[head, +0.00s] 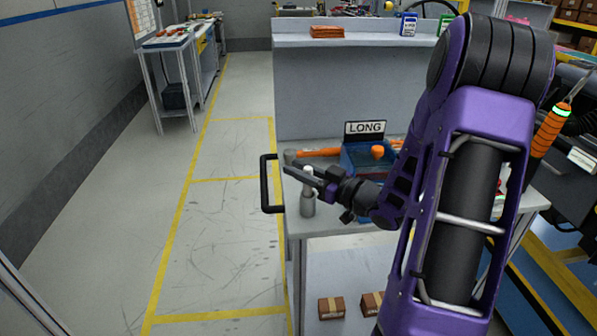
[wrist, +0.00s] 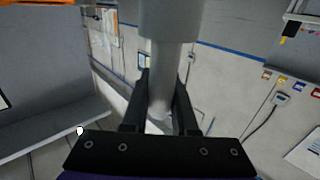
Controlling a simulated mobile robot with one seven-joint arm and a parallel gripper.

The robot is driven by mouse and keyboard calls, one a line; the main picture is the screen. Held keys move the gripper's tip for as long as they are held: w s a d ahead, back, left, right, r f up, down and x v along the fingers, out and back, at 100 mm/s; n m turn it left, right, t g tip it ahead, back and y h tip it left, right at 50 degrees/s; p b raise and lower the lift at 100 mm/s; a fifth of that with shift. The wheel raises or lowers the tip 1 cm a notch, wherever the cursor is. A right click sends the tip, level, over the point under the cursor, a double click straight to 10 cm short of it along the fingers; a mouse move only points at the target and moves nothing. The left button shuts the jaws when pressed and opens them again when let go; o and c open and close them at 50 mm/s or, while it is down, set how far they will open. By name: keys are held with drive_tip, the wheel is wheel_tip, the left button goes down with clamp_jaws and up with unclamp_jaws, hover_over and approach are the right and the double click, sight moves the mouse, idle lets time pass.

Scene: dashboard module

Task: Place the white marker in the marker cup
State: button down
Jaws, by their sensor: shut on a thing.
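My gripper (head: 308,178) is over the left end of the grey worktable (head: 325,222), its fingers pointing left. It is shut on an upright grey-white cylinder, which I take to be the white marker (head: 307,206); a pale narrow end rises above the fingers and a wider grey part hangs below. In the wrist view the marker (wrist: 172,65) runs between the two fingers (wrist: 160,105). I cannot tell if its lower end touches the table. No marker cup can be made out for certain; a small grey thing (head: 290,157) stands behind the fingers, partly hidden.
A black handle (head: 266,184) sticks out at the table's left. Small boxes (head: 331,308) lie on the lower shelf. The aisle at left is clear.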

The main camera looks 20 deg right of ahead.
drive_tip(key=shift+f, duration=0.15)
drive_tip(key=c, duration=0.7)
unclamp_jaws()
drive_tip(key=v, duration=1.2)
drive_tip(key=shift+r+p, duration=0.3)
drive_tip(key=shift+p, duration=0.05)
